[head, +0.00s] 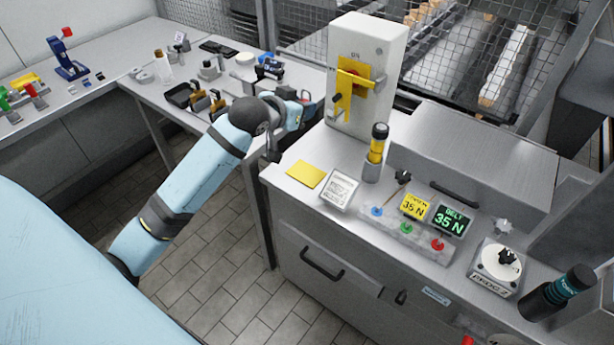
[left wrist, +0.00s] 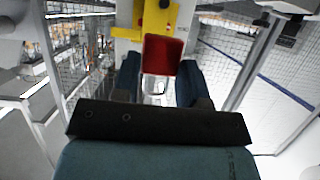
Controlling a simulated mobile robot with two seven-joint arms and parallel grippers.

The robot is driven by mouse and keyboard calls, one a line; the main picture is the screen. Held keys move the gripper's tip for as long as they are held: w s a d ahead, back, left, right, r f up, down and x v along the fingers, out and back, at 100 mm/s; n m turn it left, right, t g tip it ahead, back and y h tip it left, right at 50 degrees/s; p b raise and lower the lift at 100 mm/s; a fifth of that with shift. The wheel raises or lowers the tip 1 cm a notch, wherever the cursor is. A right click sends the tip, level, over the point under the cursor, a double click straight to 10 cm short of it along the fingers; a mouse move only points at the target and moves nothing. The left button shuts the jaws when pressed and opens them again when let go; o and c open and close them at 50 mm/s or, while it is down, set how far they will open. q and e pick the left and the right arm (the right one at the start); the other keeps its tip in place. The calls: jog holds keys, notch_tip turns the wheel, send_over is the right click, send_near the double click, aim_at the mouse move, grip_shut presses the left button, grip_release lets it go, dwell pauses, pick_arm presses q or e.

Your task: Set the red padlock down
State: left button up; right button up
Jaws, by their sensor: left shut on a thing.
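The red padlock (left wrist: 162,54) shows in the left wrist view. Its red body points away from the wrist, and its pale shackle lies between the two dark blue fingers. My left gripper (left wrist: 158,88) is shut on it. In the head view my left gripper (head: 302,108) is beside the left face of the grey switch box (head: 366,50), above the bench; the padlock is mostly hidden there, and I cannot tell whether it touches anything. My right gripper is not in view.
The switch box carries a yellow-and-red switch (head: 352,80). A yellow pad (head: 306,174), a printed card (head: 339,188) and a yellow-black lamp (head: 376,152) are on the cabinet top. Small tools crowd the left bench. Wire mesh stands behind.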

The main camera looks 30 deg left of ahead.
pick_arm(q)
jog(key=b, duration=0.2)
send_over(301, 178)
notch_tip(301, 178, down, 15)
jog(key=shift+f, duration=2.35)
jog(key=shift+f, duration=0.2)
jog(key=o, duration=0.9)
jog(key=shift+o, duration=0.2)
